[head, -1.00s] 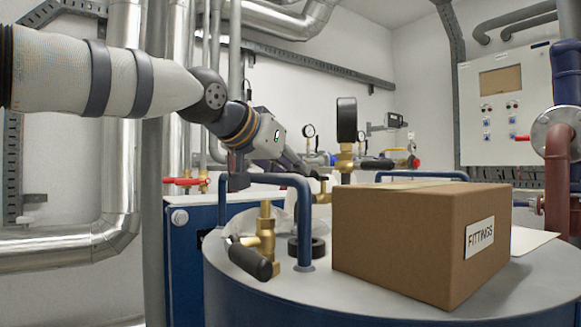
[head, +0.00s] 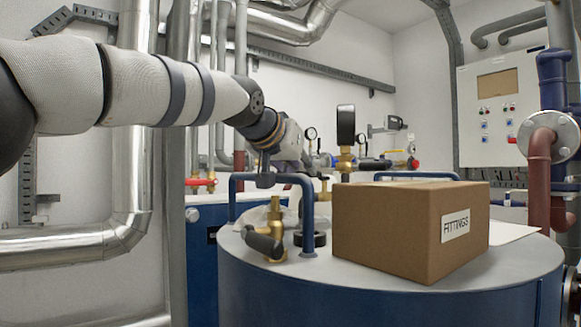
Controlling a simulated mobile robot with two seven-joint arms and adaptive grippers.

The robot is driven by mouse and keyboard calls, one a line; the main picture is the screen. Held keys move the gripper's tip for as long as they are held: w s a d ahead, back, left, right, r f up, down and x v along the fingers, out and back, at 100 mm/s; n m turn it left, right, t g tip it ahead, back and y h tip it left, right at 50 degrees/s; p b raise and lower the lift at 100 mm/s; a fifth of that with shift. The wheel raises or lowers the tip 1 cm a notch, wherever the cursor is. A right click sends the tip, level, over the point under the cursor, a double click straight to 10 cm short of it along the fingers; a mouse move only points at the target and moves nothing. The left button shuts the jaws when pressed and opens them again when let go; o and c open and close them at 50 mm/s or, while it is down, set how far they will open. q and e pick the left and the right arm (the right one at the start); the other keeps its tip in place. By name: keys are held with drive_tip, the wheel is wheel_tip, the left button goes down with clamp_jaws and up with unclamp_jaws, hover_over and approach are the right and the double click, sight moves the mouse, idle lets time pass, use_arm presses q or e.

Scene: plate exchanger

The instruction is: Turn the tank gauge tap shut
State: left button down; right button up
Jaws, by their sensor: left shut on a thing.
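My left gripper (head: 306,170) reaches in from the left over the far side of the tank top (head: 345,268). It is shut at the dark handle of a small brass tap (head: 323,188), just left of the gauge; its fingertips are small and partly hidden. The gauge (head: 346,125) shows edge-on as a black upright disc on a brass body. A black lever handle (head: 375,164) sticks out to the right from this body, apart from my gripper. I cannot tell whether the tap is open or shut. My right gripper is not in view.
A cardboard box marked FITTINGS (head: 395,235) stands on the tank in front of the gauge. A brass valve with a black handle (head: 268,238) and a blue rail (head: 306,205) stand at the near left. A control panel (head: 495,105) is at the right.

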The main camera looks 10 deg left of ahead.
use_arm(q)
drive_tip(key=shift+a+r, duration=0.1)
drive_tip(key=shift+a, duration=0.1)
drive_tip(key=c, duration=1.5)
unclamp_jaws()
drive_tip(key=shift+w, duration=0.1)
drive_tip(key=shift+o, duration=0.5)
drive_tip(key=shift+w, duration=0.2)
drive_tip(key=shift+s, duration=0.2)
drive_tip(key=v, duration=0.7)
